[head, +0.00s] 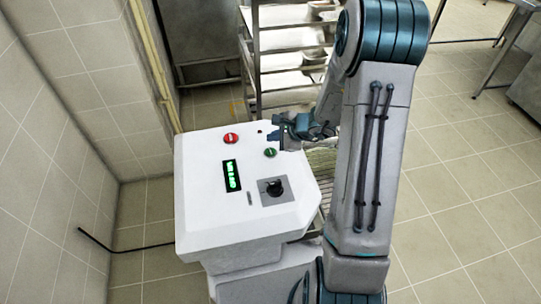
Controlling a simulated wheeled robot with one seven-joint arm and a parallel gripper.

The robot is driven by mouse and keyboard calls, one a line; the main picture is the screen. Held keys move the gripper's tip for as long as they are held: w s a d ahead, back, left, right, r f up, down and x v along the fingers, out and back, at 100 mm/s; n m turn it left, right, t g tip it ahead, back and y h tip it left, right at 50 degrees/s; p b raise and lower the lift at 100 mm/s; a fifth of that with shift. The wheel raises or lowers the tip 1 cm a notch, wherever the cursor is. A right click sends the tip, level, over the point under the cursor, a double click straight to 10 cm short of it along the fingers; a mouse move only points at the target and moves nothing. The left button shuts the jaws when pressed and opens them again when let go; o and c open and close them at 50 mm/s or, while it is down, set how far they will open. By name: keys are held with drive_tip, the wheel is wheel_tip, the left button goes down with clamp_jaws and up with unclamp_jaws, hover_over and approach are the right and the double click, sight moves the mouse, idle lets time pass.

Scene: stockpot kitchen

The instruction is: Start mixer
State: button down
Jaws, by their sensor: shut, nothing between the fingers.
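The mixer's white control panel (205,215) stands in front of me in the head view. It has a red button (231,139) near its top, a green button (270,152) to the right, a display with green lit characters (231,175) and a black knob (271,187) on a grey plate. My gripper (275,133) is shut and empty, over the panel's upper right part, just above the green button in the picture. I cannot tell whether it touches the panel. The mixer's bowl is not visible.
A metal rack (254,60) with trays stands behind the panel. Tiled walls (50,130) are close on the left, and a black cable (150,246) runs from the panel's left side. Tiled floor (450,200) is open on the right, with metal tables (505,50) beyond.

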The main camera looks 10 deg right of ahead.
sight(274, 153)
drive_tip(key=shift+f+b, duration=1.4)
drive_tip(key=shift+f, duration=0.3)
drive_tip(key=shift+f, duration=0.15)
idle(0.7)
drive_tip(key=shift+f+b, duration=0.3)
drive_tip(key=shift+b, duration=0.4)
